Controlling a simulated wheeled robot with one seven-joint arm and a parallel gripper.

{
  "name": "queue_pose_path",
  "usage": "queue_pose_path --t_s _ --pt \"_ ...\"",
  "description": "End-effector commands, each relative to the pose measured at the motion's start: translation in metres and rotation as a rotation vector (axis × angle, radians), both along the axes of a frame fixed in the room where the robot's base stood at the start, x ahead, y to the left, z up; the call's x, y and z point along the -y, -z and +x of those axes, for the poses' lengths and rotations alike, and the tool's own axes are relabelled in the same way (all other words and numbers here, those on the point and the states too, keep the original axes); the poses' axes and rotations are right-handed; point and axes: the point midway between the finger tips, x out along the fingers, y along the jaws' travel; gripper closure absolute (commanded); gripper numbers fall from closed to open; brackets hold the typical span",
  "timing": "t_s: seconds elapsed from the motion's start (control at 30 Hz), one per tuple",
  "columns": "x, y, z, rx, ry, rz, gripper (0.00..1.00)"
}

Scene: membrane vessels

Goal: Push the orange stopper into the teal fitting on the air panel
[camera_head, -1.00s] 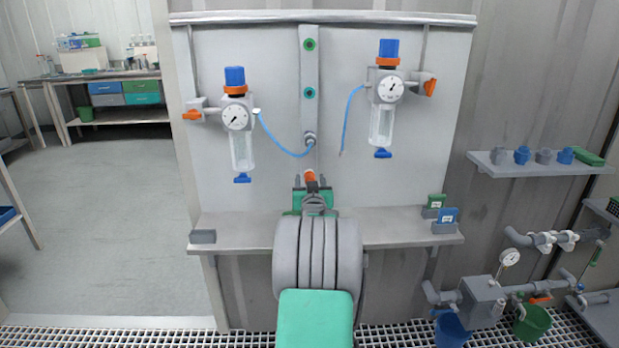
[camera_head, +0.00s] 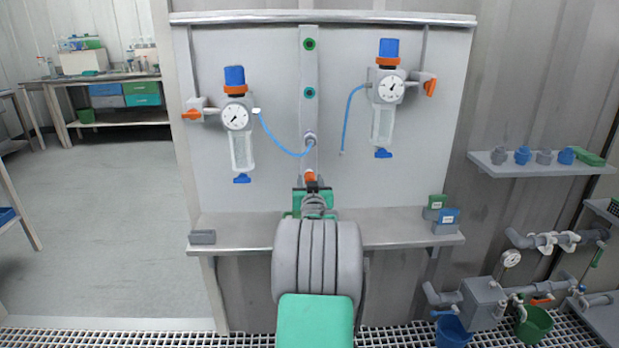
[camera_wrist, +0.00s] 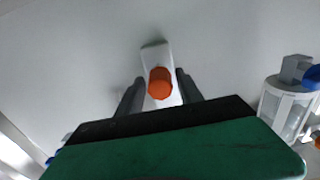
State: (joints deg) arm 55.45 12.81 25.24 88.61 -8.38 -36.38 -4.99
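The orange stopper (camera_head: 310,176) shows low on the grey vertical strip of the air panel, just above my gripper (camera_head: 312,186). In the wrist view the stopper (camera_wrist: 160,83) lies between the two dark fingers of my gripper (camera_wrist: 160,88), in front of the strip's end. A gap shows on each side of it, so the fingers look open; whether the stopper sits in the strip is hidden. The teal fitting (camera_head: 310,93) is higher on the same strip, above the tube port, and its hole looks empty. A green fitting (camera_head: 310,44) is above it.
A blue tube (camera_head: 285,147) runs from the left regulator (camera_head: 237,118) to the port (camera_head: 310,139) between stopper and teal fitting. A second tube (camera_head: 346,120) hangs from the right regulator (camera_head: 382,105). A shelf (camera_head: 385,228) with small boxes (camera_head: 445,220) lies below.

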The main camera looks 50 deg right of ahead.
Motion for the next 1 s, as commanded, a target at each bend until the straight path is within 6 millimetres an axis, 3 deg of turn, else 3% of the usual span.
queue_pose_path --t_s 0.5,1.0 --pt "0.0000 0.0002 0.0000 0.000 0.000 0.000 1.00" --pt "-0.0006 0.0002 -0.0005 0.000 0.000 0.000 1.00"
